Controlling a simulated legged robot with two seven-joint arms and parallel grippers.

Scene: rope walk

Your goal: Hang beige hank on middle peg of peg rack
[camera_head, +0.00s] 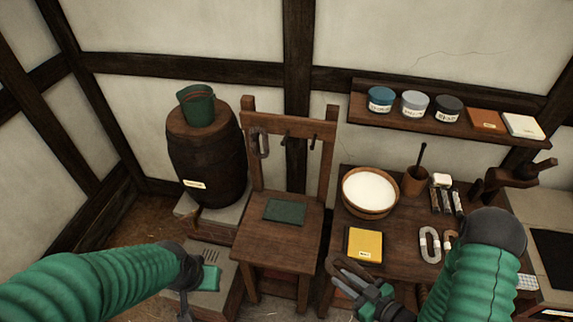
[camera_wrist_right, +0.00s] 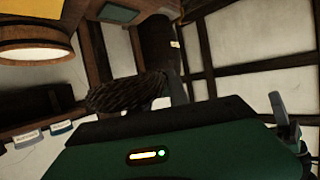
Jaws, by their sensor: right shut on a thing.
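The peg rack (camera_head: 288,122) is the tall wooden back above a low seat, with a crossbar carrying pegs. A grey hank (camera_head: 261,143) hangs on its left peg. The middle peg (camera_head: 286,137) looks bare. My right gripper (camera_head: 354,280) is shut on a twisted hank at the near edge of the table. That hank looks dark brown in the right wrist view (camera_wrist_right: 126,92), so I cannot confirm beige. A tan hank (camera_head: 449,240) lies on the table, partly behind my right arm. My left gripper (camera_head: 190,288) is low at the left; its fingers are unclear.
The table (camera_head: 400,222) bears a bowl (camera_head: 370,190), a yellow box (camera_head: 364,245), a pale hank (camera_head: 430,244) and a mortar (camera_head: 415,181). A dark green cloth or book (camera_head: 285,211) lies on the rack's seat. A barrel (camera_head: 207,158) stands left; a shelf (camera_head: 450,123) with jars is above.

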